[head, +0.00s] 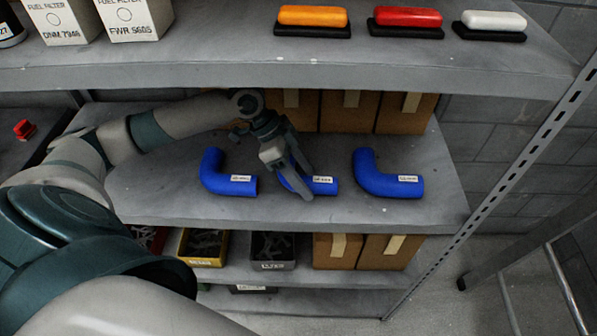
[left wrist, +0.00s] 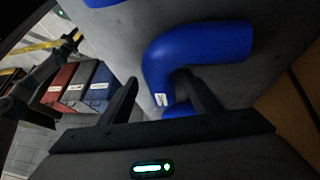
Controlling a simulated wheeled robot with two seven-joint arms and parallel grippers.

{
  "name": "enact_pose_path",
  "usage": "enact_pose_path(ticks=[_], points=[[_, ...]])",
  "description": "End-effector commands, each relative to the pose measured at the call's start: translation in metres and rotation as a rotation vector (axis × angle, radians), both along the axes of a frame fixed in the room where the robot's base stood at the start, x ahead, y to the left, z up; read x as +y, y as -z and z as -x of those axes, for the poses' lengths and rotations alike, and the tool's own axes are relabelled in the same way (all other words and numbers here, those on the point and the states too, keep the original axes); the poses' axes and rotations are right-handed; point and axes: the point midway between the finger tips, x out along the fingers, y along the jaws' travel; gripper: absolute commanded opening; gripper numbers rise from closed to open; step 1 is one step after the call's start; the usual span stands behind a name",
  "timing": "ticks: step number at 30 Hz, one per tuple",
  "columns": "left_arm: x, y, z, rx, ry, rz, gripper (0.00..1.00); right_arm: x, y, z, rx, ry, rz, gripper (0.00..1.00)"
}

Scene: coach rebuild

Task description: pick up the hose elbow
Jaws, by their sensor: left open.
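Three blue hose elbows with white labels lie on the middle shelf (head: 135,195) in the head view: a left one (head: 211,172), a middle one (head: 324,187) and a right one (head: 370,177). My left gripper (head: 307,184) is open over the middle elbow and hides much of it. I cannot tell whether the fingers touch it. The left wrist view shows a bent blue elbow (left wrist: 196,45) beyond the open fingers, and a small blue part (left wrist: 177,111) low between them. I cannot tell whether these belong together. My right gripper is not in view.
Cardboard boxes (head: 403,113) stand behind the elbows. The upper shelf (head: 420,75) overhangs with filter boxes and orange, red and white blocks. Bins (head: 204,246) and boxes fill the shelf below. A perforated metal post (head: 520,165) stands at the right.

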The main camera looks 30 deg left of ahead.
Motion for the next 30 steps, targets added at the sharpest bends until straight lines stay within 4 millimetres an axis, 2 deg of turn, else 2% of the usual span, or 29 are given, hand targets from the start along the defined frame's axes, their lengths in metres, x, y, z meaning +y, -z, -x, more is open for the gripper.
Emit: enact_pose_path(ticks=[16,17,22,23,30], points=[[-0.0024,0.0044,-0.0008,-0.001,0.000,-0.001,0.57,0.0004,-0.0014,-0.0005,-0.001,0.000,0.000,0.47],[-0.0024,0.0044,-0.0008,-0.001,0.000,-0.001,0.53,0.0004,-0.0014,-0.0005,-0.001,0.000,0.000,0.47],[-0.0023,0.0044,-0.0008,-0.001,0.000,-0.001,0.12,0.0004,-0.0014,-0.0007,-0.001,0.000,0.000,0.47],[-0.0023,0.0044,-0.0008,-0.001,0.000,-0.001,0.09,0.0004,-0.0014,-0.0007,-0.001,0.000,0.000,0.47],[-0.0023,0.0036,-0.0011,-0.002,0.000,0.000,0.09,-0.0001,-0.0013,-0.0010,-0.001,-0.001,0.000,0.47]])
